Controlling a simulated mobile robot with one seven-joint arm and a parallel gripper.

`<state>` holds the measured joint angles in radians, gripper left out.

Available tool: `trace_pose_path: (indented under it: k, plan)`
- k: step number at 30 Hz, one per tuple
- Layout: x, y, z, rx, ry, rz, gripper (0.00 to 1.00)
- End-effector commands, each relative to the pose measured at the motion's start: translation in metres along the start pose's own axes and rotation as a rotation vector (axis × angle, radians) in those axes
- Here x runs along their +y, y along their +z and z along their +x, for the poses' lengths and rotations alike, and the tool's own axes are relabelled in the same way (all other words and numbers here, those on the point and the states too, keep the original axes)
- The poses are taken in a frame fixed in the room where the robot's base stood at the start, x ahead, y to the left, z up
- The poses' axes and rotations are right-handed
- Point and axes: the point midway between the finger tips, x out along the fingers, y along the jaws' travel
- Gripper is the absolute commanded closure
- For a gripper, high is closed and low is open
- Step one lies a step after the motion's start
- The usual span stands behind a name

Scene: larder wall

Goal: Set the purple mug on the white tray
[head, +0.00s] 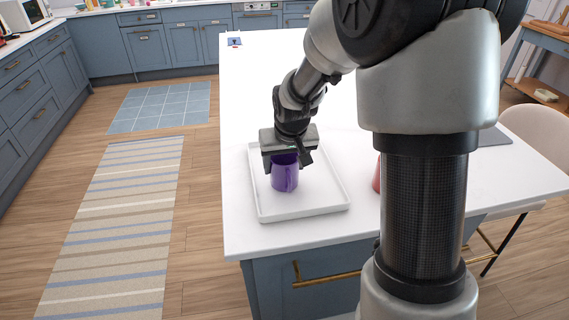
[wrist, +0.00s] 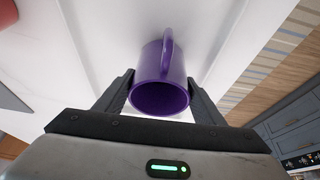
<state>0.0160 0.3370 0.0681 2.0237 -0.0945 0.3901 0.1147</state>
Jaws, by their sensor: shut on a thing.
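The purple mug (head: 285,174) is upright over the white tray (head: 308,213) in the head view, within its rim. I cannot tell for sure whether its base touches the tray floor. My gripper (head: 288,158) is shut on the mug from above, with the fingers on either side of its body. In the wrist view the purple mug (wrist: 162,75) sits between the two fingertips of my gripper (wrist: 160,92), with its handle pointing up in the picture. The white tray's rim (wrist: 222,45) shows beside it.
The tray lies on a white island counter (head: 245,240) near its front left corner. A pinkish-red object (head: 376,178) stands right of the tray, partly hidden by my arm. A grey mat (head: 492,137) lies farther right. The rest of the tray is bare.

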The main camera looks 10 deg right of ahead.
Motion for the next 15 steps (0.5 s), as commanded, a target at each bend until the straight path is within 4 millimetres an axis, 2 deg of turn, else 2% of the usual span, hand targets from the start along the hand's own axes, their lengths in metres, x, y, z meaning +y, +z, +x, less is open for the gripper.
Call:
trace_pose_path:
  k: [1,4,15]
  plan:
    - [0.0,0.0009,0.0021,0.0,0.0,0.0,0.35]
    - [0.0,0.0006,0.0012,0.0,0.0,0.0,0.19]
    - [0.0,-0.0019,-0.0045,0.0,0.0,0.0,0.18]
